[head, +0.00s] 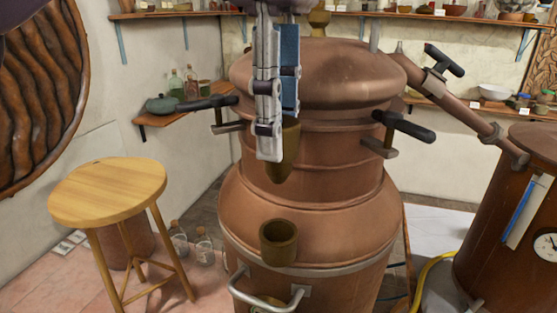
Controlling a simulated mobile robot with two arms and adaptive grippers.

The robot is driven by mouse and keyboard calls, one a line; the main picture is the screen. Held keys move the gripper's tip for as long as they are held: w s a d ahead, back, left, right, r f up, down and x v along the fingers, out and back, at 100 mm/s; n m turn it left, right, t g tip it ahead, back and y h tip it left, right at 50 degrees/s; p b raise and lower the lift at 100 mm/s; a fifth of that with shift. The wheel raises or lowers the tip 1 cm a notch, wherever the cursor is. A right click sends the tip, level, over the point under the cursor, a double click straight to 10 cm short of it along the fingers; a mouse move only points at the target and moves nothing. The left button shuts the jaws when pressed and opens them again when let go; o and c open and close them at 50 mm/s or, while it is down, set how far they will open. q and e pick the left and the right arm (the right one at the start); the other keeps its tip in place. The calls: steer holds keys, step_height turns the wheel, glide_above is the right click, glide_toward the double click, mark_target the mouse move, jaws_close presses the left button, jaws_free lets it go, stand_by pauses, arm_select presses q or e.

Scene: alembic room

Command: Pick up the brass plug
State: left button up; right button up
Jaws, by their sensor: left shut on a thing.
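The brass plug (285,165) is a dark, tapered cone with its narrow end pointing down. My left gripper (273,140) comes down from the top of the head view and is shut on the upper part of the plug. The gripper's finger hides part of the plug's left side. Plug and gripper are in front of the copper still (340,165). A short, open brass socket (279,243) stands on the still's lower shoulder, below the plug and clearly apart from it. My right gripper is not in view.
Black-handled clamps (404,126) stick out from the still's sides. A wooden stool (108,192) stands at left. A copper pipe (470,115) slopes to a brown vessel (510,215) at right. A corner shelf (185,113) holds bottles. Glass jars (204,245) stand on the floor.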

arm_select(q)
step_height(320, 180, up, 7)
steer(key=p, duration=0.3)
steer(key=shift+s+f+p, duration=0.15)
steer(key=shift+f+p, duration=0.05)
steer(key=shift+p, duration=0.1)
steer(key=shift+r+p, duration=0.65)
steer(key=shift+r, duration=0.2)
